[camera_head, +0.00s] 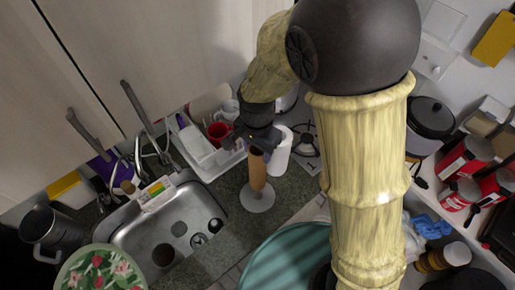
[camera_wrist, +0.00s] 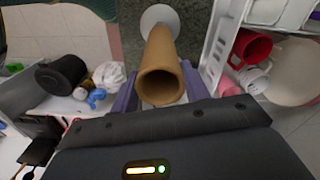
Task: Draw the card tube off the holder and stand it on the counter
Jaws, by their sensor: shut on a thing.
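The brown card tube (camera_head: 257,172) is upright over the holder's pale round base (camera_head: 256,202) on the dark counter. In the wrist view the tube (camera_wrist: 161,52) points away from me, its open end nearest, with the round base (camera_wrist: 160,15) at its far end. My gripper (camera_head: 258,146) is around the tube's upper end. The wrist view shows the purple fingers of my gripper (camera_wrist: 160,88) on both sides of it, shut on it. Any post inside the tube is hidden, and I cannot tell whether the tube's lower end touches the base.
A white roll (camera_head: 279,152) stands close on the right of the tube. A white dish rack (camera_head: 209,158) with a red mug (camera_head: 219,132) is on the left. The sink (camera_head: 175,228) lies front left. A teal round thing (camera_head: 288,262) is in front. Bare counter (camera_head: 291,190) shows right of the base.

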